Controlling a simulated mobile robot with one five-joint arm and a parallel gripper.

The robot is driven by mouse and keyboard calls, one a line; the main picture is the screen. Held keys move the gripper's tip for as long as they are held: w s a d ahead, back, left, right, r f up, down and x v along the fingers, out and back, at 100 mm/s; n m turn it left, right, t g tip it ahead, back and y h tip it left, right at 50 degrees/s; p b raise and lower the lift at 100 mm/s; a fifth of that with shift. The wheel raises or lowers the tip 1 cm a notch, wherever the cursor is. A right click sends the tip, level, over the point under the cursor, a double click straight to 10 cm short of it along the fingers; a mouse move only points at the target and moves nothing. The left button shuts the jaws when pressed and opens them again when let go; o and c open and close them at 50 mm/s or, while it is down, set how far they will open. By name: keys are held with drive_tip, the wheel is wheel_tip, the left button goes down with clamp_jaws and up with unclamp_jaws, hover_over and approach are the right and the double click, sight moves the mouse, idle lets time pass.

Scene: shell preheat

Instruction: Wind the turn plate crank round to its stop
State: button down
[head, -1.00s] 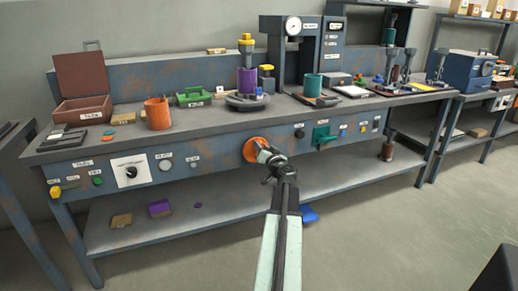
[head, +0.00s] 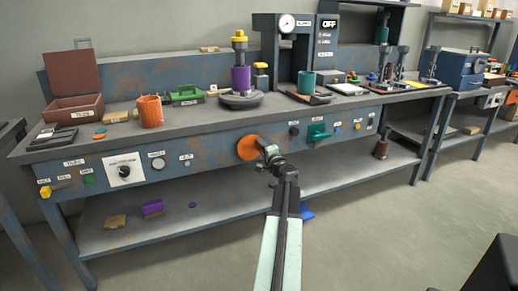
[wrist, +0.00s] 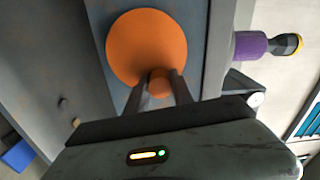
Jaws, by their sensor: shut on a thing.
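The turn plate crank is an orange disc (head: 248,148) on the front panel of the blue-grey bench. It also shows in the wrist view (wrist: 146,46), with a small orange handle (wrist: 159,83) near its lower edge. My gripper (head: 266,147) is at the right side of the disc in the head view. In the wrist view its fingers (wrist: 160,90) are shut on the handle, one on each side. The dark round turn plate (head: 240,100) sits on the bench above, bearing a purple cylinder (head: 241,78) with a yellow top.
An orange mug-like cup (head: 150,111) and a green-handled box (head: 187,94) stand left of the plate. A press (head: 267,50) stands behind to the right. A white-plated dial (head: 124,170) and a green lever (head: 318,133) share the panel. The floor in front is clear.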

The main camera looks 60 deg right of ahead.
drive_tip(key=f+m+b, duration=0.1)
drive_tip(key=m, duration=0.2)
drive_tip(key=shift+s+f, duration=0.1)
drive_tip(key=shift+f, duration=0.05)
drive_tip(key=shift+f+m, duration=0.25)
drive_tip(key=shift+m, duration=0.55)
drive_tip(key=shift+a, duration=0.1)
drive_tip(key=c, duration=1.1)
unclamp_jaws()
